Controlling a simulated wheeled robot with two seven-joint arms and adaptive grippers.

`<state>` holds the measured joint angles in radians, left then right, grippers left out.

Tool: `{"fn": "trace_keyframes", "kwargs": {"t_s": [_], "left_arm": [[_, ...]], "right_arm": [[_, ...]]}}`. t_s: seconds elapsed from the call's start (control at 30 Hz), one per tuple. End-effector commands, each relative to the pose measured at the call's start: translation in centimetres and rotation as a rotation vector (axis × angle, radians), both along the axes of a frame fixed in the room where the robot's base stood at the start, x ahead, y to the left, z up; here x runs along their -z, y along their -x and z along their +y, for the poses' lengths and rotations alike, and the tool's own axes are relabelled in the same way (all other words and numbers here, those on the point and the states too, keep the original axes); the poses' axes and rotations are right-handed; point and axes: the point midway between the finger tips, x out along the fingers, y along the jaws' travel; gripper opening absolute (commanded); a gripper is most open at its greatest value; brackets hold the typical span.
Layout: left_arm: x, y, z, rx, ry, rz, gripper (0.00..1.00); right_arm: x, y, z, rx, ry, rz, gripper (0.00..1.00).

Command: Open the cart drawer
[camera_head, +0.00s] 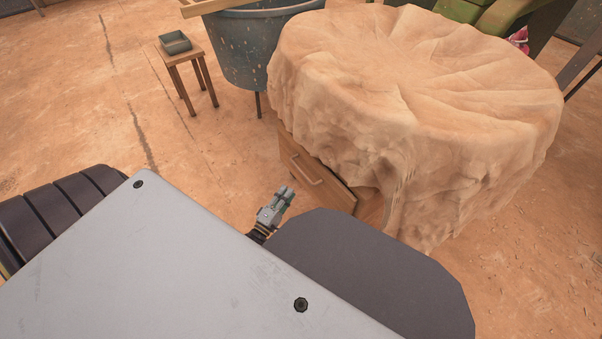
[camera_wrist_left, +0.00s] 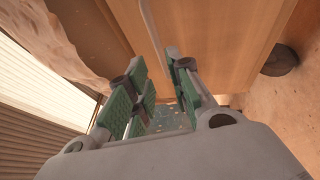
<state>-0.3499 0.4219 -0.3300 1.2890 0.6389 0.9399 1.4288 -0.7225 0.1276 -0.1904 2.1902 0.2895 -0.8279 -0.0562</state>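The cart is draped in a large tan cloth (camera_head: 420,75). Below the cloth's edge shows a wooden drawer front (camera_head: 325,187) with a pale bar handle (camera_head: 302,169). How far the drawer sits in or out is not clear. My left gripper (camera_head: 286,194) is in front of the drawer, below the handle in the head view. In the left wrist view, its green-padded fingers (camera_wrist_left: 161,72) are apart and face the wooden front (camera_wrist_left: 215,45). The thin grey handle (camera_wrist_left: 153,28) runs down toward the gap between the fingertips, with no clear grip on it. My right gripper is not in view.
A small wooden stool (camera_head: 183,68) carrying a grey-green tray (camera_head: 175,43) stands at the upper left. A blue-grey tub (camera_head: 240,50) stands behind, beside the cart. A dark round wheel or foot (camera_wrist_left: 281,61) shows at right in the wrist view. Bare floor lies left of the drawer.

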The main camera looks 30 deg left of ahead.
Motion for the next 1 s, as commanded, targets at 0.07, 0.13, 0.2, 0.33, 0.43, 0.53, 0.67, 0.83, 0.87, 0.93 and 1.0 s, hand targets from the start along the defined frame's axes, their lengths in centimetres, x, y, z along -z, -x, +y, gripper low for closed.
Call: {"fn": "trace_keyframes", "kwargs": {"t_s": [0.07,0.13,0.2,0.33,0.43,0.53,0.67,0.83,0.87,0.93,1.0], "left_arm": [[-0.2,-1.1,0.0,0.000,0.000,-0.004,0.21],[-0.3,-2.0,0.0,-0.001,0.000,-0.003,0.21],[-0.5,-2.9,0.1,0.000,0.000,-0.004,0.21],[-0.8,-4.6,0.1,0.000,-0.001,-0.004,0.21],[-1.1,-5.9,0.1,0.000,-0.001,-0.004,0.21],[-1.3,-7.2,0.1,0.000,-0.001,-0.004,0.21],[-1.5,-8.8,0.1,0.000,0.000,-0.003,0.21],[-1.8,-10.2,0.1,0.000,0.000,-0.001,0.21],[-1.8,-10.4,0.1,0.000,0.000,-0.001,0.21],[-1.9,-10.7,0.1,0.000,0.000,-0.001,0.21],[-2.0,-10.9,0.1,0.000,0.000,-0.001,0.21]], "right_arm": [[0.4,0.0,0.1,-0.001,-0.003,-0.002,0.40],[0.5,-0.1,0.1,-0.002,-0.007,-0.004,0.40],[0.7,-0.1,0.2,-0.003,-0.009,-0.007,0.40],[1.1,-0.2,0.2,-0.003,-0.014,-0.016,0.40],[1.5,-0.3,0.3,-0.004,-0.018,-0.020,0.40],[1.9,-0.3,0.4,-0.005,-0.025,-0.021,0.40],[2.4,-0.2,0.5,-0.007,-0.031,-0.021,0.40],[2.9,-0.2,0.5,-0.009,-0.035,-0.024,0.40],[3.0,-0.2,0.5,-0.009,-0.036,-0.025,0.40],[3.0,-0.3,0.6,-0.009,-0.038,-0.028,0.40],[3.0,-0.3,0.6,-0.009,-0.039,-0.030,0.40]]}}
